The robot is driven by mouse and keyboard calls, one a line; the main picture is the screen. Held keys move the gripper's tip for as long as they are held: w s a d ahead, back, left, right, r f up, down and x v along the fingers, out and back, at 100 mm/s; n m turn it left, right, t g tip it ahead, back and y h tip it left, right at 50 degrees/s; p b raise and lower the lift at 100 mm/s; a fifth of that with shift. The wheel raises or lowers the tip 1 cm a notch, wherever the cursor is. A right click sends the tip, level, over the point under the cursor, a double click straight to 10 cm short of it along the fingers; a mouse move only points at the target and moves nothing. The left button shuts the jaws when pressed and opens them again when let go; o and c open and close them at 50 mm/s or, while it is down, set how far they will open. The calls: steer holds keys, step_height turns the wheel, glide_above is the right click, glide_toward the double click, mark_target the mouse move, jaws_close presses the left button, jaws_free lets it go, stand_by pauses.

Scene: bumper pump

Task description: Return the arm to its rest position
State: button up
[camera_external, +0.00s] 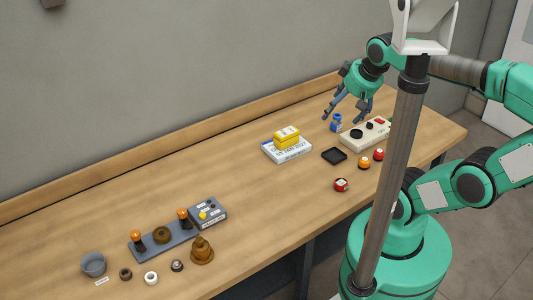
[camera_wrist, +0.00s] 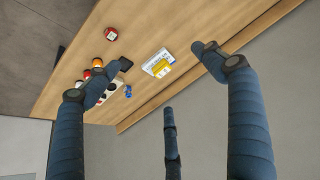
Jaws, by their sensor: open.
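My arm is bent, with my gripper (camera_external: 349,108) held above the far right part of the wooden bench (camera_external: 120,215). Its blue fingers are spread open and hold nothing. In the external view they hang over the area of the blue bottle (camera_external: 336,123) and the cream panel (camera_external: 350,139). In the wrist view the open fingers (camera_wrist: 168,90) frame the bench, with free space between them. The bench and its objects look small and apart from the fingers there. My mast hides part of the bench's right side.
A yellow box (camera_external: 287,139) lies on a white box (camera_external: 280,152). A black tray (camera_external: 334,156), a red-topped item (camera_external: 341,185) and an orange item (camera_external: 364,163) are nearby. A grey plate with parts (camera_external: 165,242) and a brass bell-shaped piece (camera_external: 202,252) are at front left. The bench middle is clear.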

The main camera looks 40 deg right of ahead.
step_height(320, 180, down, 6)
steer(key=b, duration=0.6)
